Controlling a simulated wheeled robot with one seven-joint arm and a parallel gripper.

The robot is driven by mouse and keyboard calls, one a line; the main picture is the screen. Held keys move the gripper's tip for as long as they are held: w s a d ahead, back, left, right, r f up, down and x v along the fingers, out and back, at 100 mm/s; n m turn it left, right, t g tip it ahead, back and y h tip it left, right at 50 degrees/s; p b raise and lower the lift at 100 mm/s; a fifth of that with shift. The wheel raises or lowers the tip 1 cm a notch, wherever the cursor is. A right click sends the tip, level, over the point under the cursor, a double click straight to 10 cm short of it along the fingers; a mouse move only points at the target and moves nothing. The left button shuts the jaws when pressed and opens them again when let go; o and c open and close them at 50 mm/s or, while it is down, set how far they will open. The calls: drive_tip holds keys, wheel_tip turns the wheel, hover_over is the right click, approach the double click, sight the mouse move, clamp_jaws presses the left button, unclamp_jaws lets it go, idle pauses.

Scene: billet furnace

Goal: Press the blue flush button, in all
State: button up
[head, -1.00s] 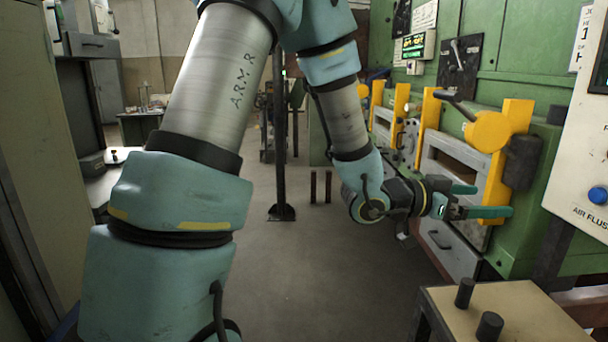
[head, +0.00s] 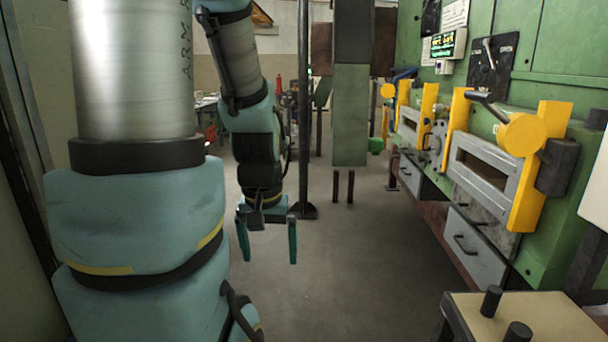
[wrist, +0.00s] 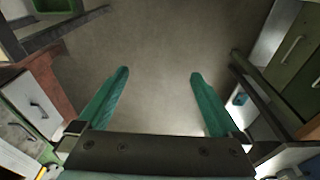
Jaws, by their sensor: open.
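The blue flush button is not in view now; only a bare edge of the white panel (head: 596,190) shows at the right edge of the head view. My gripper (head: 267,258) hangs pointing down over the open floor, left of the furnace. Its two teal fingers are apart with nothing between them. The wrist view also shows the open gripper (wrist: 160,80) with bare floor beyond the fingers.
The green furnace (head: 560,200) with yellow door levers (head: 525,150) and grey drawers (head: 475,245) runs along the right. A small table (head: 530,318) with dark cylinders stands at the front right. A dark post (head: 303,110) stands behind my gripper. The middle floor is clear.

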clamp_jaws()
idle(0.8)
idle(1.0)
